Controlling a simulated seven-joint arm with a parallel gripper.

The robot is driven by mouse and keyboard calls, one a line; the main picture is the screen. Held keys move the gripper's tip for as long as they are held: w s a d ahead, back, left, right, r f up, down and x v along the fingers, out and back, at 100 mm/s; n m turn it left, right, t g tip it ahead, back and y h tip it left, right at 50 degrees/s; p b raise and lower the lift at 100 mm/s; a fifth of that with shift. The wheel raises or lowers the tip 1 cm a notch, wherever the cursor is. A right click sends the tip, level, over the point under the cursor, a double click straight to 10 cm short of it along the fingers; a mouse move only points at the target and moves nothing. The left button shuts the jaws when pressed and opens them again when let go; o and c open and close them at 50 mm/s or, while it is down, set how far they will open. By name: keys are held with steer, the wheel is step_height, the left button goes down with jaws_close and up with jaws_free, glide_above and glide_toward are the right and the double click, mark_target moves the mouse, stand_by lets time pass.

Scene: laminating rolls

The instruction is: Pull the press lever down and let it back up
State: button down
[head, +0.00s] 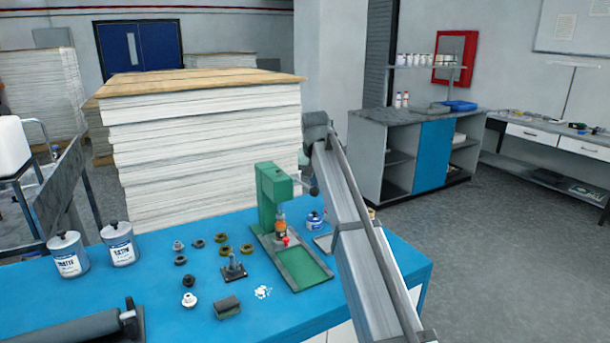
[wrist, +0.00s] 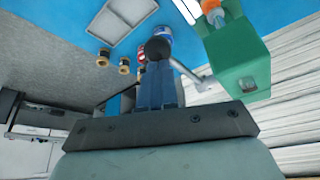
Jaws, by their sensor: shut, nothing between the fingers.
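The green press (head: 270,200) stands on the blue table, with an orange and red part under its head. Its lever (head: 306,186) is a grey rod sticking out to the right; its dark end is close to my arm. In the wrist view the press (wrist: 240,60) is at the upper right, and the lever (wrist: 187,72) runs left from it to a dark round knob (wrist: 158,49). My gripper (wrist: 158,70) is shut and empty, its blue fingers pointing at the knob. The knob overlaps the fingertips in the picture; I cannot tell if they touch. My arm hides the fingers in the head view.
The blue table (head: 170,310) also holds two white tins (head: 118,244), several small rings and knobs, a small dark stand (head: 233,268) and a dark roller (head: 75,332). A tall paper stack (head: 200,140) rises behind the press. A blue-labelled jar (head: 314,219) stands right of it.

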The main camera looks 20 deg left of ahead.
mark_target(314, 190)
steer(key=shift+f, duration=0.2)
steer(key=shift+w+a+f, duration=0.1)
steer(key=shift+a+f, duration=0.05)
steer(key=shift+f, duration=1.75)
step_height(314, 190, up, 13)
stand_by(1.7)
